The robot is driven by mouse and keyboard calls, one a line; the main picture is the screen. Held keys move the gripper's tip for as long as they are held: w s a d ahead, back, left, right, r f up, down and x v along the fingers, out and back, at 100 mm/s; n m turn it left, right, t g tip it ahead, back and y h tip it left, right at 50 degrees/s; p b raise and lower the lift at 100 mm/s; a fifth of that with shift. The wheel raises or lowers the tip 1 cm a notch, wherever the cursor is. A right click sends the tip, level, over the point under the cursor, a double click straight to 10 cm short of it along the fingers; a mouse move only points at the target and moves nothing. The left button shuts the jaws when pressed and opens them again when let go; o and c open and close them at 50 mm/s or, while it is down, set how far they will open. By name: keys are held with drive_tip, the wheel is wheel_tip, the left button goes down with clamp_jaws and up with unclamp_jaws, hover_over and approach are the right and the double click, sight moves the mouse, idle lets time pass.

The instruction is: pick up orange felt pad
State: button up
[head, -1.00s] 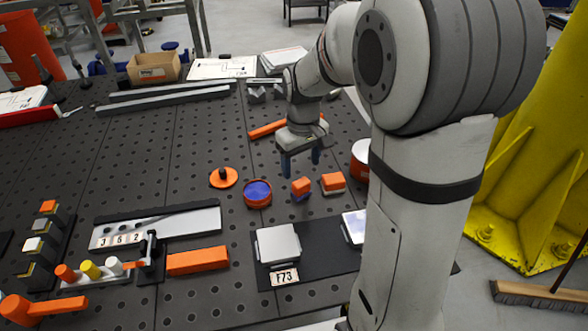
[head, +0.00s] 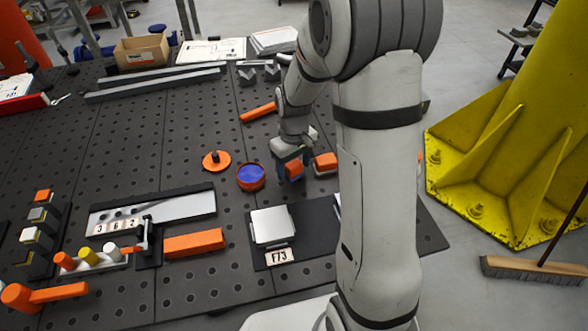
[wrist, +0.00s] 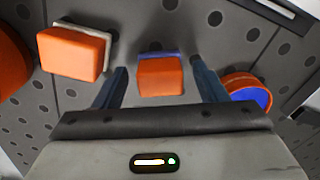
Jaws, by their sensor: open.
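A small orange block-shaped pad with a blue layer on one side (head: 293,169) rests on the dark perforated table. In the wrist view this pad (wrist: 160,77) lies between the two blue fingers, with a gap on either side. My gripper (wrist: 160,84) is open, pointing down around the pad; in the head view my gripper (head: 292,175) is low, near the table. A second orange block with a pale grey layer (head: 326,162) lies just to the right; in the wrist view this second block (wrist: 73,51) is to the left. I cannot tell whether the fingers touch the table.
A round orange tin with a blue-purple inside (head: 250,178) stands close on the left; the wrist view shows this tin (wrist: 247,91) beside the right finger. An orange disc with a black knob (head: 216,161) lies farther left. A silver plate (head: 270,226) sits in front.

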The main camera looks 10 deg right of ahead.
sight(294, 164)
drive_tip(key=shift+c, duration=0.4)
drive_tip(key=c, duration=1.1)
wheel_tip(294, 164, up, 10)
drive_tip(key=shift+r+b, duration=0.1)
drive_tip(key=shift+b, duration=0.35)
drive_tip(key=o, duration=0.6)
drive_tip(key=c, duration=0.4)
